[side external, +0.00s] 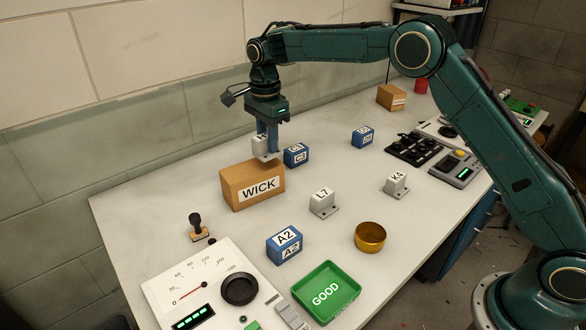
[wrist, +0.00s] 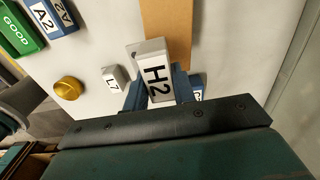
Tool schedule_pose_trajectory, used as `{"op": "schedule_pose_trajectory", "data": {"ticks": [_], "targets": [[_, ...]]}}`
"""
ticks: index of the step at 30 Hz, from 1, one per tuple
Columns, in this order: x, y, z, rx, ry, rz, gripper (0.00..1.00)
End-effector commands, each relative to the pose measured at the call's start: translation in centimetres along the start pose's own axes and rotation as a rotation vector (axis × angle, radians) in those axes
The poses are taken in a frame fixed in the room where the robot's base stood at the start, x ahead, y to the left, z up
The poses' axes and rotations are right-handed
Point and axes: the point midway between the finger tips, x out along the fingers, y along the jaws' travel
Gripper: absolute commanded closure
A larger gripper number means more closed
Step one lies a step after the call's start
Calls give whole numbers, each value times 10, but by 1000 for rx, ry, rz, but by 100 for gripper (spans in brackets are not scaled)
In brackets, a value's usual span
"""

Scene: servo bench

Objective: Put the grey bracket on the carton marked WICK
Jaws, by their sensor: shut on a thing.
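My gripper (side external: 268,136) points down and is shut on a grey bracket marked H2 (side external: 262,148). In the wrist view the H2 bracket (wrist: 154,72) sits between the two blue fingers, its label facing the camera. The brown carton marked WICK (side external: 240,190) stands on the bench. The bracket is at the carton's back right top edge in the side view; whether it touches the carton cannot be told. In the wrist view the carton (wrist: 168,22) shows partly behind the bracket.
Other grey brackets, L7 (side external: 322,203) and K4 (side external: 396,186), stand to the right. A blue block (side external: 296,155) is close behind the gripper. Blue block A2 (side external: 284,246), a brass bowl (side external: 369,237), a green GOOD tray (side external: 352,291) and a stamp (side external: 197,228) are in front.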

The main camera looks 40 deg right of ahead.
Motion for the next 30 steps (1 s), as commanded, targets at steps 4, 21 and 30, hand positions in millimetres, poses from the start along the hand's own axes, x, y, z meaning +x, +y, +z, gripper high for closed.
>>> {"op": "schedule_pose_trajectory", "data": {"ticks": [4, 21, 30], "targets": [[17, 1, 0, 0, 0, 3, 97], [38, 0, 0, 0, 0, 1, 97], [40, 0, 0, 0, 0, 1, 52]]}}
